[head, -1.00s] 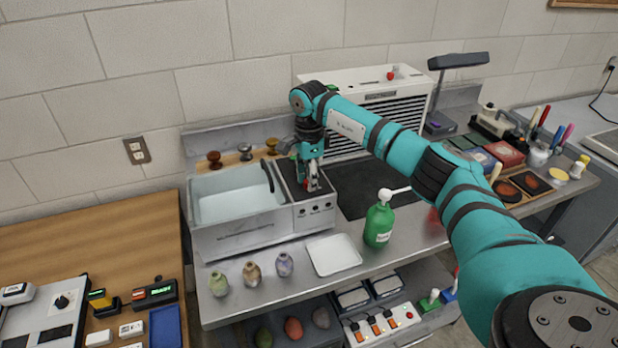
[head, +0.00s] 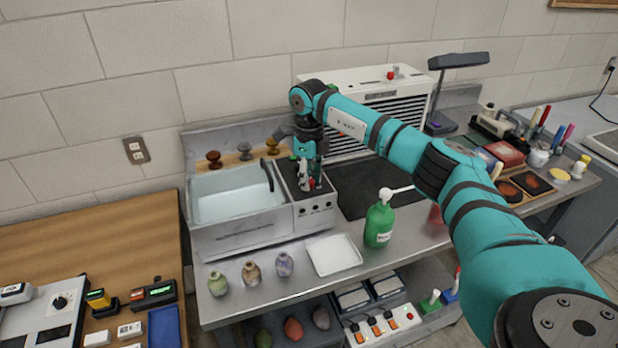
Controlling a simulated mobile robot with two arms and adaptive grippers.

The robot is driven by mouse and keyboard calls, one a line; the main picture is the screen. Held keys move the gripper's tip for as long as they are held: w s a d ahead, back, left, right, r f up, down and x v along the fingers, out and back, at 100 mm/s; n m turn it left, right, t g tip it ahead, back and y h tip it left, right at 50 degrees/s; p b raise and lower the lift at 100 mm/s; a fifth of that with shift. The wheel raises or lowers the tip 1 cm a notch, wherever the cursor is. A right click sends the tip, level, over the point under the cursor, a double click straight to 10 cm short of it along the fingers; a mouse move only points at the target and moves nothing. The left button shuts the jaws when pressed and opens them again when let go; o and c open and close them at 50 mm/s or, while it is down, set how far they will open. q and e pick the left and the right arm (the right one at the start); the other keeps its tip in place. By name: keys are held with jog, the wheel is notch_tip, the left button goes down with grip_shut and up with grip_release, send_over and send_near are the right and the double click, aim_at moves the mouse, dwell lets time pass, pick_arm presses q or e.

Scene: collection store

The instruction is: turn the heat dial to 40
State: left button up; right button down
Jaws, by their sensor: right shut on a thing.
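My right gripper (head: 311,186) points down at the dark control strip (head: 285,172) on the right end of the grey steel bath (head: 235,238). Its fingers are shut on a small knob there, which I take to be the heat dial. The fingers cover the knob, and its pointer and scale cannot be read. A bit of red shows at the fingertips. The bath's front panel (head: 316,207) carries a row of small dark round marks below the gripper. My left gripper is not in view.
A green pump bottle (head: 379,224) and a white tray (head: 334,254) stand in front of the bath, near my right arm. Several small vases (head: 251,273) line the front edge. A dark mat (head: 372,188) lies right of the bath. A wooden desk (head: 90,235) is at left.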

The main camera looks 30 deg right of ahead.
jog(key=shift+w+r+m, duration=0.1)
jog(key=shift+r+m, duration=0.05)
jog(key=shift+m, duration=1.15)
jog(key=c, duration=1)
grip_release()
notch_tip(320, 180, up, 12)
jog(key=shift+f, duration=0.1)
